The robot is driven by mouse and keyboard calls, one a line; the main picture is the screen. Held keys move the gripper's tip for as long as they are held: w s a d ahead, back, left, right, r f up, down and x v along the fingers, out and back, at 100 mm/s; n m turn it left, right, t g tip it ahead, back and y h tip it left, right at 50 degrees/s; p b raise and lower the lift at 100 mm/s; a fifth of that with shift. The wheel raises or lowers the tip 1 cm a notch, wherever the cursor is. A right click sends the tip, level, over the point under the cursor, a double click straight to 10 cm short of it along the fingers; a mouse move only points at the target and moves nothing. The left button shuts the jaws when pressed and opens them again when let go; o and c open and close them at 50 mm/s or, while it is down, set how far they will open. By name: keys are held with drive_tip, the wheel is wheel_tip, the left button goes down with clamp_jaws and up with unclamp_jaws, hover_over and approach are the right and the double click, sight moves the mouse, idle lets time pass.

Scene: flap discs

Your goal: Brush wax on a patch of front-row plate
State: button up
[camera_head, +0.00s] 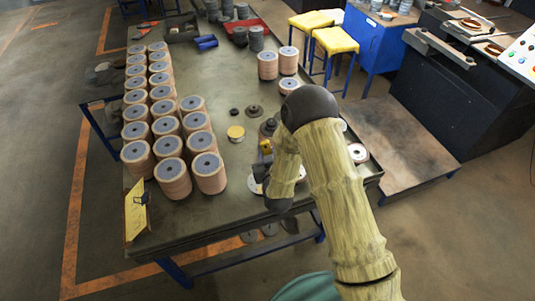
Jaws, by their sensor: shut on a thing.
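Pale round plates lie near the front right of the table. One plate (255,185) shows partly beside my wrist, and another plate (357,153) lies to the right of my arm. My gripper (264,174) is low over the front plates, mostly hidden by my own forearm and wrist. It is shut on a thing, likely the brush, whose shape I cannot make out. A small yellow thing (265,147) shows just behind the gripper. A round tin with a yellowish top (236,133) stands behind and to the left. I cannot see any wax on the plates.
Stacks of tan discs (172,177) fill the left side of the table (215,230). More stacks (268,65) stand at the back right. A yellow sign (136,212) stands at the front left corner. Small dark discs (254,111) lie mid-table. Yellow stools (335,40) stand beyond.

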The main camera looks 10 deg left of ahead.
idle(0.5)
drive_tip(key=s+d+f+m+h+b, duration=0.1)
drive_tip(key=d+f+b, duration=0.3)
drive_tip(key=d, duration=1)
drive_tip(key=s+d+f+m+t+h+b, duration=0.1)
drive_tip(key=d+f+m+h+b, duration=0.2)
drive_tip(key=d+f, duration=0.6)
drive_tip(key=d+h+b, duration=0.1)
drive_tip(key=d, duration=0.4)
drive_tip(key=shift+d+f, duration=0.15)
drive_tip(key=shift+f, duration=0.05)
